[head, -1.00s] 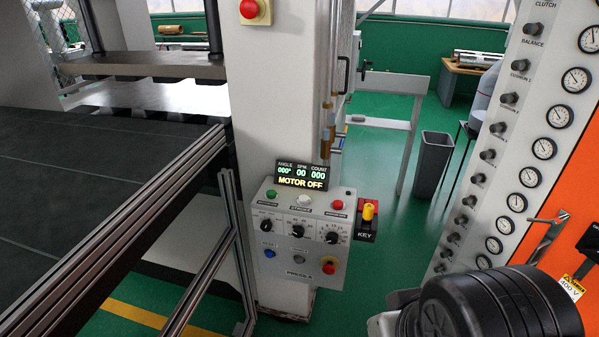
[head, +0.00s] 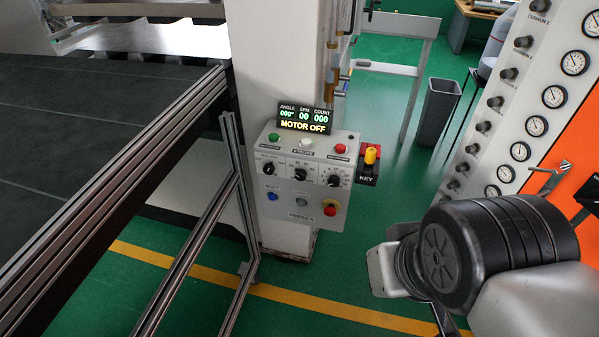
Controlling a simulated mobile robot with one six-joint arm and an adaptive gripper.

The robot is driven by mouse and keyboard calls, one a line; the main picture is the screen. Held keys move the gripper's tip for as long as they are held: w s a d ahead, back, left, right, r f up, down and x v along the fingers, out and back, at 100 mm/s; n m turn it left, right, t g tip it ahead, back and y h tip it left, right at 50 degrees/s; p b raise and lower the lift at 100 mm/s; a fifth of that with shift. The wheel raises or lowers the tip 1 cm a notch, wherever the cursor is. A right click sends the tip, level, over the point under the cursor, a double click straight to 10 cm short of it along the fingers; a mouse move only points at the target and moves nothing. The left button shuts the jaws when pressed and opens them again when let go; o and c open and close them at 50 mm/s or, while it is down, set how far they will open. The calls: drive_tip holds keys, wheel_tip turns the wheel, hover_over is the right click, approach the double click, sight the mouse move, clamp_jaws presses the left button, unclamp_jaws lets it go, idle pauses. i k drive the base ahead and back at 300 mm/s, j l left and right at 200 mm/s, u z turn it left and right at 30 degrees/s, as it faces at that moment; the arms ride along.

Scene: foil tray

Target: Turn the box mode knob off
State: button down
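The grey control box (head: 283,217) stands on the white press column in the head view. Its middle row has three black knobs, a left one (head: 268,168), a middle one (head: 300,174) and a right one (head: 334,180). Their small labels are too blurred to tell which is the mode knob. The display (head: 303,117) on top reads MOTOR OFF. My arm is at the lower right, well apart from the box. Only a dark part of what seems to be my gripper (head: 445,319) shows below my wrist; its fingertips are hidden or out of frame.
A yellow key switch (head: 370,154) on a red and black block sits right of the box. Aluminium rails (head: 190,262) stand at left. A gauge panel (head: 520,125) with an orange section (head: 577,145) stands at right. Green floor lies open between box and arm.

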sight(268, 170)
drive_tip(key=i+u, duration=0.15)
drive_tip(key=u, duration=0.2)
drive_tip(key=i+u, duration=0.2)
drive_tip(key=u, duration=0.15)
drive_tip(key=i+l+u, duration=0.1)
drive_tip(key=u, duration=0.25)
